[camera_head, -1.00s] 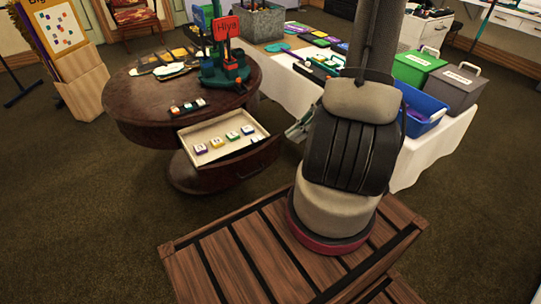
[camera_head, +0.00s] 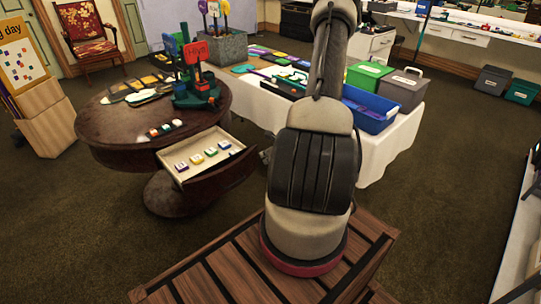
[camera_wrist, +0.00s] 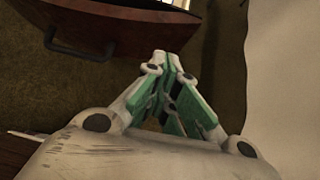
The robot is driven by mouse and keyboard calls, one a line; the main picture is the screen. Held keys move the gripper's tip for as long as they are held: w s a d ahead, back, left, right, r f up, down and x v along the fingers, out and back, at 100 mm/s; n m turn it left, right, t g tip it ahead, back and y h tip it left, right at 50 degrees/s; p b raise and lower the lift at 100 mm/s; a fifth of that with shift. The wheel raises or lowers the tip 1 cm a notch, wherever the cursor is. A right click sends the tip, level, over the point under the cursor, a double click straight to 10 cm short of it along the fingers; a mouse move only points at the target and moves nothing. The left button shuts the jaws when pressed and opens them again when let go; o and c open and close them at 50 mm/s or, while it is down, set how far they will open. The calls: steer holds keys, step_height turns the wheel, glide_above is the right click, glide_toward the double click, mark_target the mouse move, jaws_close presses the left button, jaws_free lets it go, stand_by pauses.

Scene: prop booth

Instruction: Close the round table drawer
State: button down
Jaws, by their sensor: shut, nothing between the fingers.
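The round table (camera_head: 105,145) is dark brown wood and stands left of my arm in the head view. Its drawer (camera_head: 222,179) is pulled out toward the front right, with several small coloured blocks on its pale inside. In the wrist view the drawer front (camera_wrist: 150,30) shows at the top left, with a dark curved handle (camera_wrist: 75,48). My gripper (camera_wrist: 165,62) is shut and empty, with green and grey fingers. In that picture its tips lie just below and right of the drawer front, and I cannot tell the gap. In the head view my arm hides the gripper.
A white-clothed table (camera_head: 395,150) stands behind and right of the round table, with a blue bin (camera_head: 370,112), a green box (camera_head: 367,75) and a grey box (camera_head: 404,90). Its cloth (camera_wrist: 285,80) hangs close on the right in the wrist view. Carpet is open at the left front.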

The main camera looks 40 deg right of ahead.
mark_target(250, 156)
steer(key=w+f, duration=0.1)
steer(key=w, duration=0.3)
steer(key=w+f, duration=0.1)
steer(key=w, duration=0.1)
steer(key=shift+w+a+f, duration=0.1)
steer(key=shift+w+f, duration=0.25)
steer(key=shift+w, duration=0.1)
